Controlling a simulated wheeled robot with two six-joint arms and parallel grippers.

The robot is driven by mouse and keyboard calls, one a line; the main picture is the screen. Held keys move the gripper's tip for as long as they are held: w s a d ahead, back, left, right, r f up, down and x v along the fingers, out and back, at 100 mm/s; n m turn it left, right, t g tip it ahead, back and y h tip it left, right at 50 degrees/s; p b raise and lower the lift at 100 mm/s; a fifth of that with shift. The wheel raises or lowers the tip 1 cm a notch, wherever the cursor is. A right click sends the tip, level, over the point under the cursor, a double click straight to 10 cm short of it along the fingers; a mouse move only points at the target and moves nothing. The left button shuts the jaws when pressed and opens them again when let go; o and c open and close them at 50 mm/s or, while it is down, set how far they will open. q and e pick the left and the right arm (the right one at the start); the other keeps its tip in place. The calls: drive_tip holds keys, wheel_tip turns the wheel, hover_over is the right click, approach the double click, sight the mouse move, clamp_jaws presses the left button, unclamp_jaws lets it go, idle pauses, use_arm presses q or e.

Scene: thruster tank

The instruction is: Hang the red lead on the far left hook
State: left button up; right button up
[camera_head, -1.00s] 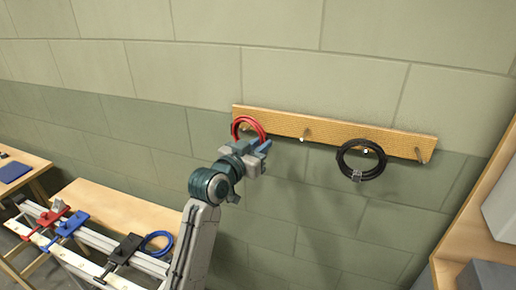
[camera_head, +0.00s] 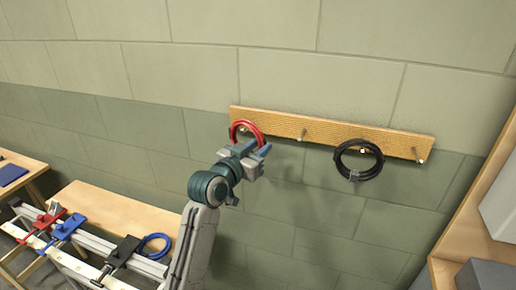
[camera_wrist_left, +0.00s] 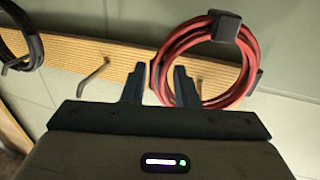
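The red lead (camera_head: 249,124) is a coil at the left end of the wooden hook board (camera_head: 345,134). In the left wrist view the red coil (camera_wrist_left: 249,62) surrounds the far left hook and appears to hang on it. My left gripper (camera_head: 264,151) is in front of the coil's lower right part in the head view, hiding some of it. In the left wrist view my left gripper (camera_wrist_left: 158,80) is open. One side of the coil shows between its fingers, and one finger overlaps the ring; contact cannot be told. My right gripper is not in view.
A black coil (camera_head: 341,164) hangs on a hook further right. A bare hook (camera_head: 302,133) sits between the coils, and another (camera_head: 420,158) at the right end. A bench (camera_head: 125,213) with a blue coil (camera_head: 147,240) and clamps stands at lower left. Wooden shelving rises at right.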

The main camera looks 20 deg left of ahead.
use_arm(q)
drive_tip(key=shift+o, duration=1.3)
